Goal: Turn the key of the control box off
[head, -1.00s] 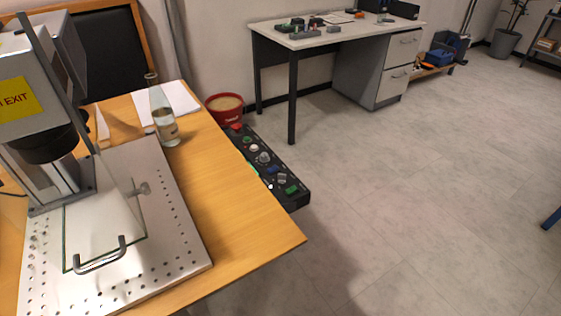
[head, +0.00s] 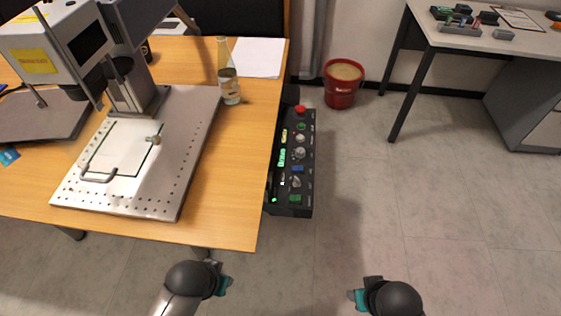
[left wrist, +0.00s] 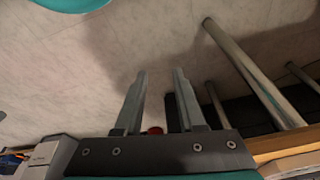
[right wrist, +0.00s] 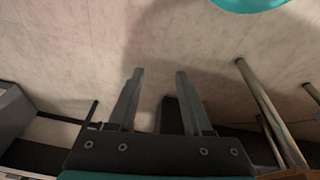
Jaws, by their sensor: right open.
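The black control box (head: 308,170) is beside the right edge of the wooden table in the head view. Its top carries a red button (head: 300,109), green and blue buttons, and several silver knobs. One silver piece (head: 296,182) near its front end may be the key; it is too small to tell which way it is turned. My left gripper (left wrist: 161,76) is open, with nothing between its fingers. My right gripper (right wrist: 160,76) is open and empty. In the head view both arms show at the bottom edge, nearer than the box and apart from it; their fingertips cannot be made out.
The wooden table (head: 262,150) bears a laser machine (head: 130,85), a perforated plate (head: 190,150), a glass bottle (head: 229,85) and paper (head: 258,57). A red bucket (head: 342,88) stands behind the box. A grey desk (head: 480,40) is at the back right. The floor right of the box is clear.

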